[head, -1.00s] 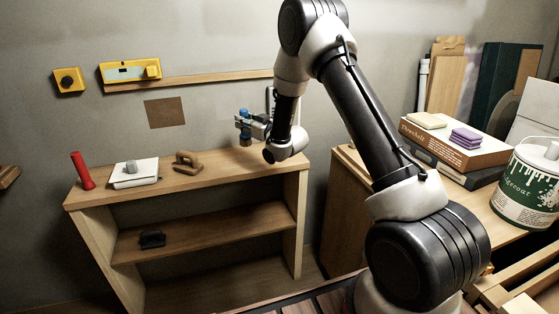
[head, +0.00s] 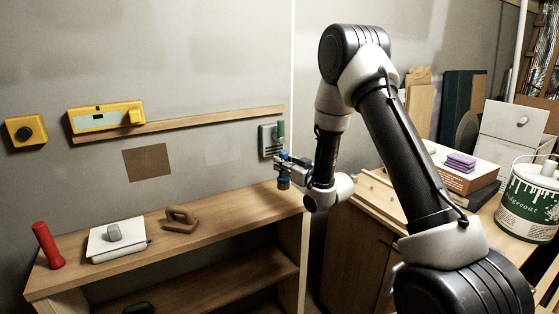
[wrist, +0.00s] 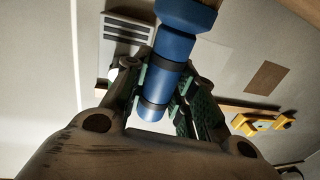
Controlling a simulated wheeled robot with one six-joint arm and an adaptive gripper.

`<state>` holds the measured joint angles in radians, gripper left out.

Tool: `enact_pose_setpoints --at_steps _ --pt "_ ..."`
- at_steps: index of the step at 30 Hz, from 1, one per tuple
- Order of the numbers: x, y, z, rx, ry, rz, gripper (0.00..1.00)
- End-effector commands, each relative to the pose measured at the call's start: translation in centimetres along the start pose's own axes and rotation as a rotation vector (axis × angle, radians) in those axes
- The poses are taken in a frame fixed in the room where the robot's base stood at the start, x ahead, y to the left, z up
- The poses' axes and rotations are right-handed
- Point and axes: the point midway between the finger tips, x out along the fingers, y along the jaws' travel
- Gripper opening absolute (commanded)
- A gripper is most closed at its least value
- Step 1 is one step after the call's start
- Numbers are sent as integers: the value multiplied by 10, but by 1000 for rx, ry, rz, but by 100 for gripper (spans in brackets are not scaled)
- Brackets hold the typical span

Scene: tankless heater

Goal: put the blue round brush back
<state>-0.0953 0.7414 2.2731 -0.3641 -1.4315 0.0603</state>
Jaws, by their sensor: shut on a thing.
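The blue round brush (head: 283,183) is upright in my gripper (head: 292,167), in front of the wall and above the right end of the wooden shelf unit's top. In the wrist view my gripper (wrist: 156,88) is shut around the brush's blue handle (wrist: 172,48), which has dark bands. Its wider blue end is at the top of that view, with a brownish part at the picture's edge. The green-padded fingers are on both sides of the handle. The wrist hides part of the brush in the head view.
A grey wall unit (head: 267,141) is behind my gripper. A cabinet and paint can (head: 528,205) stand right.

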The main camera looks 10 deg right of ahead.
Motion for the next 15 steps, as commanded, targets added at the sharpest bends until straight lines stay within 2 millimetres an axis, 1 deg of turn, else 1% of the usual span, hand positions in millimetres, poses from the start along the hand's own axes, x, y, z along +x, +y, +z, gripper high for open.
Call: enact_pose_setpoints --at_steps 3,6,15 --pt "-5 -2 0 -5 8 0 2" --pt "-5 -2 -4 -14 22 0 2" --pt "-5 -2 -2 -15 21 0 2"
